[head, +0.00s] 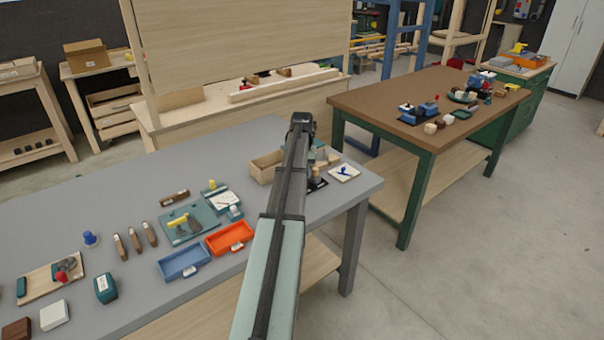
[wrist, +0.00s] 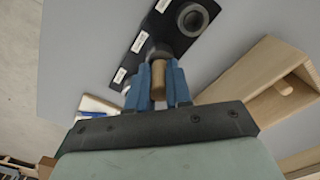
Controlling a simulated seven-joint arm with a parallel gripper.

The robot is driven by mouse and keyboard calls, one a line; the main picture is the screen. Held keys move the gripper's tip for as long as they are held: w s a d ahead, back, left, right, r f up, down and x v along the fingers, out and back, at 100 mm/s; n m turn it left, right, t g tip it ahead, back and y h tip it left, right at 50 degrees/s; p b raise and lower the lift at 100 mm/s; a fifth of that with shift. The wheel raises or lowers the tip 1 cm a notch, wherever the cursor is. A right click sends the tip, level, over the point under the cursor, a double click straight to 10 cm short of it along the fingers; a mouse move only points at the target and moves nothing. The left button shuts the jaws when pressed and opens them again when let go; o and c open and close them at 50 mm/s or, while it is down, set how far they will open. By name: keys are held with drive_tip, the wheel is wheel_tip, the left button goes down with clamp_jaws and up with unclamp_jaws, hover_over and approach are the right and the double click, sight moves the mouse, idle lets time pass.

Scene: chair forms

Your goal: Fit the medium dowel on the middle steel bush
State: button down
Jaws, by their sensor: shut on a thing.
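My gripper (wrist: 158,88), with blue fingers in the wrist view, is shut on a brown wooden dowel (wrist: 158,76). The dowel's end points toward a black plate (wrist: 172,32) with steel bushes and white labels along one edge. The large steel bush (wrist: 193,18) is in clear view at the plate's far end. The middle bush (wrist: 152,48) shows only in part behind the dowel. I cannot tell whether the dowel touches it or is apart from it. In the head view my arm covers most of the plate (head: 317,185).
An open wooden box (head: 262,167) stands left of my arm on the grey bench; it also shows in the wrist view (wrist: 242,96). A white tile with a blue figure (head: 344,173) lies to the right. Blue (head: 183,262) and orange (head: 229,237) trays sit nearer the bench front.

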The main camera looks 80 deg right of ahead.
drive_tip(key=shift+f, duration=0.45)
drive_tip(key=shift+c, duration=2)
unclamp_jaws()
drive_tip(key=shift+r, duration=0.15)
drive_tip(key=shift+r, duration=3.4)
drive_tip(key=shift+w, duration=0.1)
